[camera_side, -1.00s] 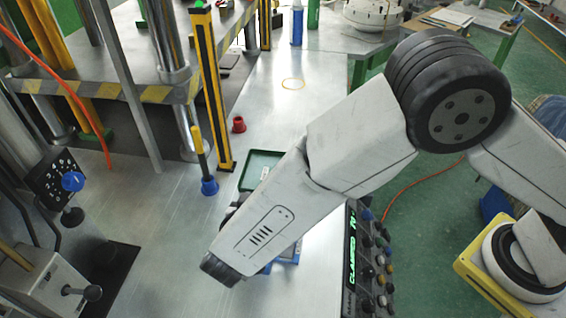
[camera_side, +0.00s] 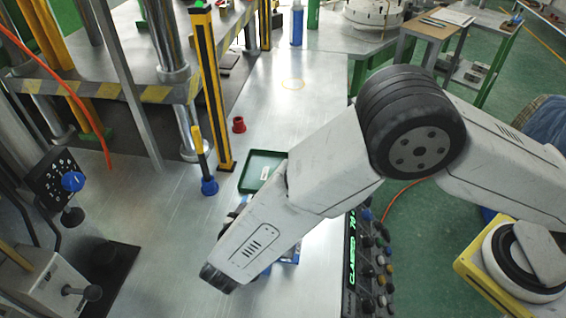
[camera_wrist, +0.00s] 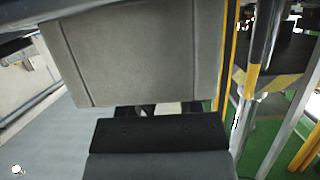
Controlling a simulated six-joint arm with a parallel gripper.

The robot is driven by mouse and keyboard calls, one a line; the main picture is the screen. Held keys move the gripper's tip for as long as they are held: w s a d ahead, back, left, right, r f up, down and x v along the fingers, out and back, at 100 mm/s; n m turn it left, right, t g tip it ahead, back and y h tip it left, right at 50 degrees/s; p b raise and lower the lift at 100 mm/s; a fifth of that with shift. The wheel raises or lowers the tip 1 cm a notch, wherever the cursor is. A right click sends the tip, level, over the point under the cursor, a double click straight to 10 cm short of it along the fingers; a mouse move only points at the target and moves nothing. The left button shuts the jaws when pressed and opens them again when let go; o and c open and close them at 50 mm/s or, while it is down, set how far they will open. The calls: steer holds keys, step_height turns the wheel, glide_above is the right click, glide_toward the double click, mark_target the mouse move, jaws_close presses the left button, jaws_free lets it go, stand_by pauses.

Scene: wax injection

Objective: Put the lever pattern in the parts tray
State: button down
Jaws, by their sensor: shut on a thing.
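A green tray (camera_side: 258,184) with a small white label lies on the metal table left of my forearm in the side view. Its right end is partly covered by my arm. I cannot confirm that it is the parts tray. In the wrist view, my gripper (camera_wrist: 168,108) shows only as dark finger parts beyond a black block. A small pale piece shows between them, and the gripper is shut on it. I take it for the lever pattern, but its shape is mostly hidden. In the side view my forearm hides most of the gripper.
A blue-edged item (camera_side: 288,256) is partly hidden under my forearm. A control panel (camera_side: 367,262) with knobs stands to its right. The table's left middle is clear.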

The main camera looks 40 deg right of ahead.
steer(key=shift+f, duration=0.2)
steer(key=shift+c, duration=1.4)
jaws_free()
steer(key=shift+v, duration=3.95)
steer(key=shift+w+a+f, duration=0.1)
steer(key=shift+f, duration=0.1)
